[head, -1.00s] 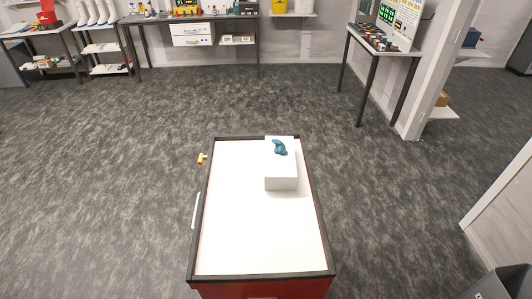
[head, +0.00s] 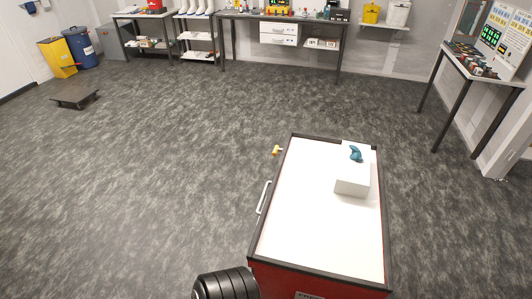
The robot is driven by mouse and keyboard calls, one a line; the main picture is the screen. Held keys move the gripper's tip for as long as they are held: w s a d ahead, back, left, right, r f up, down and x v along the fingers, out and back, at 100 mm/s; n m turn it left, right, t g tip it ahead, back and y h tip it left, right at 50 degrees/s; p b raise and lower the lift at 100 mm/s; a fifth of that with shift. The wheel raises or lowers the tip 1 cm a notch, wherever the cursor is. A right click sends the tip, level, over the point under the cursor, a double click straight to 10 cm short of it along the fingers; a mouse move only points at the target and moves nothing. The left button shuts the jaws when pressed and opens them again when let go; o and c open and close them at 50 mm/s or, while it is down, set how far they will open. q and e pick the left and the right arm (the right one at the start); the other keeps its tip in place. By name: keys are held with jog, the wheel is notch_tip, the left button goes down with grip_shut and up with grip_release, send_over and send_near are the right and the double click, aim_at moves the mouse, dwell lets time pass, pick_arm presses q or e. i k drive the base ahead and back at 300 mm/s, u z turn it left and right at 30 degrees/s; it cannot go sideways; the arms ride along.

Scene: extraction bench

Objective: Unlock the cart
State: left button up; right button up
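The cart (head: 318,215) stands right of centre in the head view, with a white top, a black rim and red sides. A small yellow piece (head: 277,150) sticks out from its far left side; I cannot tell for sure whether it is the lock. A white handle bar (head: 264,197) runs along the left side. A black ribbed part of my arm shows at the bottom edge, left of the cart. Neither gripper's fingers are in view.
The grey carpet (head: 170,150) left of the cart is clear. A low dark platform (head: 75,100) lies at the far left, near a yellow bin (head: 58,58) and a blue bin (head: 80,47). Benches line the back wall. A table (head: 484,73) stands at the right.

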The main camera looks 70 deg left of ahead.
aim_at(277, 149)
jog(key=k, duration=0.35)
jog(key=z, duration=1.85)
jog(key=k, duration=1.3)
jog(key=z, duration=1.25)
jog(key=k, duration=1.35)
jog(key=z, duration=0.45)
jog(key=k, duration=2.7)
jog(key=u, duration=1.3)
